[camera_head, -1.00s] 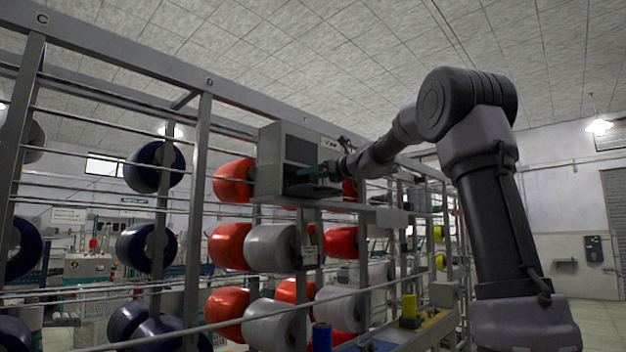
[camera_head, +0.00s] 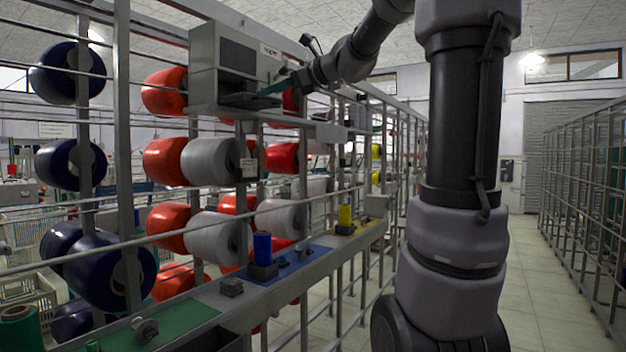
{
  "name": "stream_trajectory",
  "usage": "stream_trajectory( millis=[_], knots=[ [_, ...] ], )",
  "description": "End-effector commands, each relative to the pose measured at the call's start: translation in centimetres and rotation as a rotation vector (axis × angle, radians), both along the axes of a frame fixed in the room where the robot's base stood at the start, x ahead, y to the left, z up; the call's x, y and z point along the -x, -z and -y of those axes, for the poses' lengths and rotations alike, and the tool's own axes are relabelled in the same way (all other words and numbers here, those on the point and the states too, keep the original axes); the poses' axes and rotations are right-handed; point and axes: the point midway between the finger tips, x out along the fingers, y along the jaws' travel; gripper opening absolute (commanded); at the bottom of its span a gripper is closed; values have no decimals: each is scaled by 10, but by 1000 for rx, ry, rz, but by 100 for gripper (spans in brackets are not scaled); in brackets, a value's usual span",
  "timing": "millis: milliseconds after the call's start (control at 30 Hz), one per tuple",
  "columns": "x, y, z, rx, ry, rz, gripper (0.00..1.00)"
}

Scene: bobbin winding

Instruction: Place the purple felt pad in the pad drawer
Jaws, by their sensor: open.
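A grey cabinet (camera_head: 203,55) is mounted on the rack, with a dark upper panel and an open lower compartment. A dark tray-like drawer (camera_head: 240,100) sticks out at its bottom; I cannot read a label naming it the pad drawer. My gripper (camera_head: 270,90) is at the front of that compartment, just over the drawer, with narrow teal finger-like parts toward it. It is open. I cannot make out a purple felt pad; if it lies in the drawer, it is too small or hidden to tell.
Red, grey and navy spools fill the rack around the cabinet. The aisle floor (camera_head: 530,270) at right is clear, beside another rack (camera_head: 590,190).

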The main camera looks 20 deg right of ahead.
Motion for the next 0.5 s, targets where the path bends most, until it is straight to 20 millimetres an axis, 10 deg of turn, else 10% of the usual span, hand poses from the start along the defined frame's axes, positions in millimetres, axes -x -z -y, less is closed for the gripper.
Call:
stream_trajectory(
  millis=[133, 300, 500],
  knots=[
    [96, 88, -27, 611, -201, 113, 84],
    [195, 187, -14, 1276, -546, 281, 84],
    [254, 249, 14, 1708, -861, 423, 84]
  ],
)
